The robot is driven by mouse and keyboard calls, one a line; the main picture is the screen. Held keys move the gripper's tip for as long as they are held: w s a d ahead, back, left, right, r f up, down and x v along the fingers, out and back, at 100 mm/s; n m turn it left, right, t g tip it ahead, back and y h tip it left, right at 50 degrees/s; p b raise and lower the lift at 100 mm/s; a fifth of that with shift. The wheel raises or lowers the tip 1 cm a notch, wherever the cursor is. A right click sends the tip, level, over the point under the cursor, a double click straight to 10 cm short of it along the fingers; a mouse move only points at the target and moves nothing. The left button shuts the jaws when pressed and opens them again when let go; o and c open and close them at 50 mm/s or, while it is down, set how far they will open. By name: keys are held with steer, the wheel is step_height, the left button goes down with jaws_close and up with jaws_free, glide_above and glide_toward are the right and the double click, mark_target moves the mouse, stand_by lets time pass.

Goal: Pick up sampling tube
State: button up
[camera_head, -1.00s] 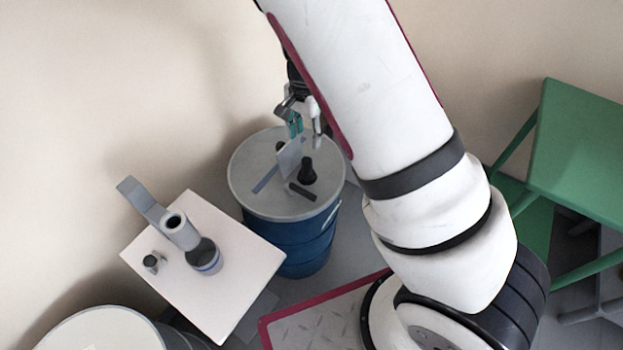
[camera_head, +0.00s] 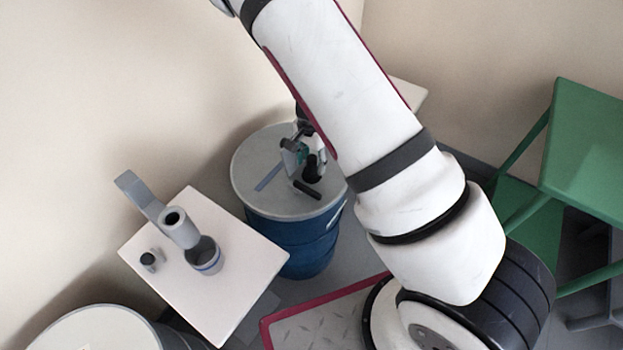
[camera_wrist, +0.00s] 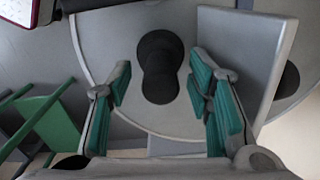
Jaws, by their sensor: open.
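A black upright piece with a round top and wider base, likely the sampling tube, stands on the blue drum's grey lid (camera_head: 255,155). The black piece (camera_head: 316,168) is partly hidden by my gripper (camera_head: 302,153) in the head view. In the wrist view, my gripper (camera_wrist: 160,72) is open with green-padded fingers. The black piece (camera_wrist: 160,50) lies between the fingers, with a gap on each side; I cannot tell its height relative to the fingertips.
A grey upright plate (camera_wrist: 243,45) is close beside the right finger in the wrist view. A white table (camera_head: 190,315) with grey apparatus (camera_head: 178,228) stands left, a green frame (camera_head: 585,150) right.

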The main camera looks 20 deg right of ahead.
steer(key=shift+c, duration=0.3)
jaws_close()
steer(key=shift+r, duration=0.1)
